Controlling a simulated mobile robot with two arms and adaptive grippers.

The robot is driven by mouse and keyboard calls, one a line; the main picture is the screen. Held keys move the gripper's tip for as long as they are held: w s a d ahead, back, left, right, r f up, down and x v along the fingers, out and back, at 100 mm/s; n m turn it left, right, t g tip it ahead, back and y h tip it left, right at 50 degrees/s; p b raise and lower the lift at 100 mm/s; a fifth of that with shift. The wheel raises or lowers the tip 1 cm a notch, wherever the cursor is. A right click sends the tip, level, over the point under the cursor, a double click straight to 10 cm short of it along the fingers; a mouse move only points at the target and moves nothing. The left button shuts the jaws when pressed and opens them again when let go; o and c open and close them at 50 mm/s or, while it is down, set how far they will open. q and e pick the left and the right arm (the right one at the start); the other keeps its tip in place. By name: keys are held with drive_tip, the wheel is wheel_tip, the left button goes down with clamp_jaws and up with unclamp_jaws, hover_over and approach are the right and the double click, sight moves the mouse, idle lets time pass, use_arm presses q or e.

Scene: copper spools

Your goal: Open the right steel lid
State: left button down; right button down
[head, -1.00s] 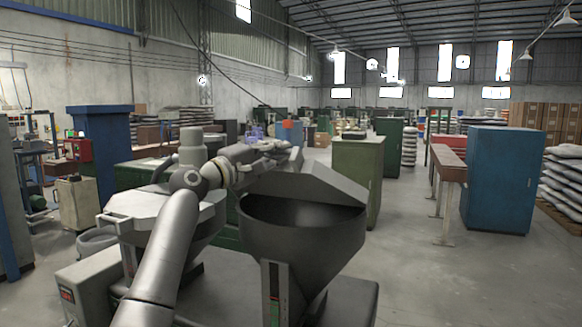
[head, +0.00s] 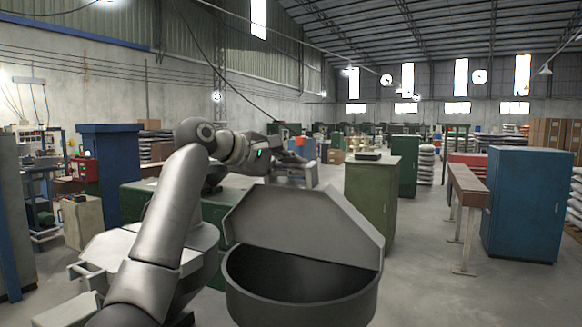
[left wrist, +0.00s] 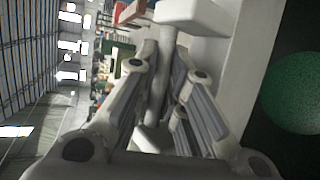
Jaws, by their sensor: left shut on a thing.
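The right steel lid (head: 300,222) is a grey angular plate. It stands tilted up at the back of the right hopper (head: 300,306), whose dark round mouth is uncovered at the front. My left gripper (head: 300,168) is at the lid's upper edge, partly hidden behind my own wrist and the lid. In the left wrist view, my left gripper's fingers (left wrist: 163,105) are on both sides of a pale bar (left wrist: 163,62), the lid's handle, and shut on it. The pale lid surface (left wrist: 218,60) shows beside them. My right gripper is not in view.
The left hopper's lid (head: 100,255) lies closed at the lower left, partly behind my left arm. A green cabinet (head: 372,195) stands behind and right of the hopper. A blue cabinet (head: 527,205) and a long brown bench (head: 467,185) stand right. The floor at the lower right is clear.

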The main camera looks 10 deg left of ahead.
use_arm(q)
drive_tip(key=shift+f, duration=0.3)
drive_tip(key=c, duration=1.5)
unclamp_jaws()
drive_tip(key=shift+w, duration=0.1)
drive_tip(key=shift+r, duration=0.1)
drive_tip(key=v, duration=1.2)
drive_tip(key=shift+r, duration=0.1)
